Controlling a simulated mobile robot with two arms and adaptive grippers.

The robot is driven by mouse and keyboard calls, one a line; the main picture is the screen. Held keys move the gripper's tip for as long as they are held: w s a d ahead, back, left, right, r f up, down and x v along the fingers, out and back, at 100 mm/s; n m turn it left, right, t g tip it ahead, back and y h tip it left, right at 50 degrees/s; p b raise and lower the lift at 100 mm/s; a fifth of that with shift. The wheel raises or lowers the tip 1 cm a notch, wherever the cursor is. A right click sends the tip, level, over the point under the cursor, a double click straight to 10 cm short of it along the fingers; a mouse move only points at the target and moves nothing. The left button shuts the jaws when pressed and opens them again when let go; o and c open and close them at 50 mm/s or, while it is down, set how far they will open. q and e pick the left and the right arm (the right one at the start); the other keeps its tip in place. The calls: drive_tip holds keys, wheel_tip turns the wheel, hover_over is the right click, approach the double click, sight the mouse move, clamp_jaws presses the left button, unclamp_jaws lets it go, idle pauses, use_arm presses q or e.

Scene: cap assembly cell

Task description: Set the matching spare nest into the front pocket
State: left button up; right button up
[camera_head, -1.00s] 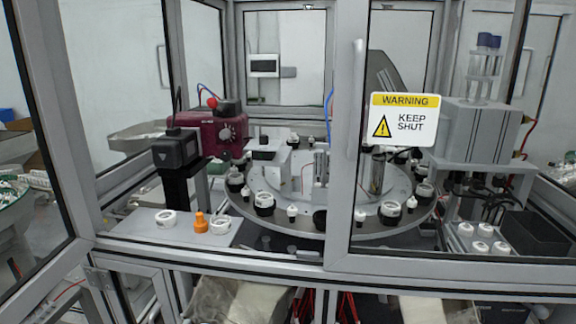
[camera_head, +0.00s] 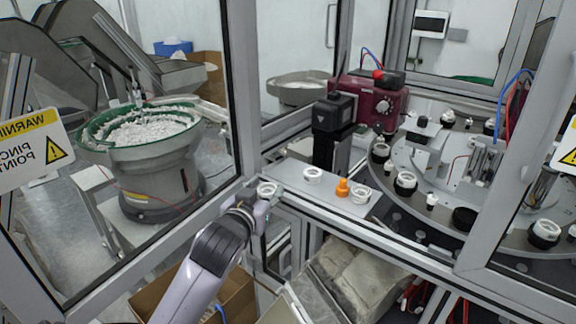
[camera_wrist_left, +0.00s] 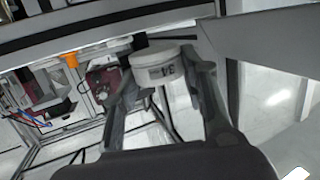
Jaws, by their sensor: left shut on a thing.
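My left gripper (camera_head: 256,202) is shut on a white ring-shaped nest (camera_head: 267,188), held at the left end of the grey shelf. In the left wrist view the nest (camera_wrist_left: 160,70) sits between the two fingers and bears a dark marking that I cannot read surely. Two more white nests, one at the left (camera_head: 313,174) and one at the right (camera_head: 361,194), stand on the shelf with an orange peg (camera_head: 342,188) between them. On the turntable (camera_head: 420,222), a dark pocket (camera_head: 464,218) at the front shows no white ring. My right gripper is out of view.
Cell frame posts and rails stand close around the arm. A maroon unit (camera_head: 372,103) on a black column stands behind the shelf. A feeder bowl (camera_head: 150,140) with white parts is at the left. A cardboard box (camera_head: 222,298) lies below the arm.

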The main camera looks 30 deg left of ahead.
use_arm(q)
drive_tip(key=shift+w+a, duration=0.15)
drive_tip(key=p, duration=0.5)
hover_over(286, 173)
drive_tip(key=s, duration=0.3)
drive_tip(key=shift+w+d+r, duration=0.15)
drive_tip(key=shift+d, duration=0.3)
drive_tip(key=shift+w+a, duration=0.15)
drive_tip(key=shift+w, duration=0.35)
drive_tip(key=shift+w+a+r+p, duration=0.1)
drive_tip(key=shift+w+a+p, duration=0.15)
drive_tip(key=shift+w, duration=0.25)
drive_tip(key=shift+w+a+p, duration=0.1)
drive_tip(key=shift+w+p, duration=0.2)
drive_tip(key=shift+w, duration=0.15)
wheel_tip(286, 173, down, 3)
drive_tip(key=shift+w+r+p, duration=0.1)
drive_tip(key=shift+p, duration=0.7)
drive_tip(key=shift+f, duration=0.3)
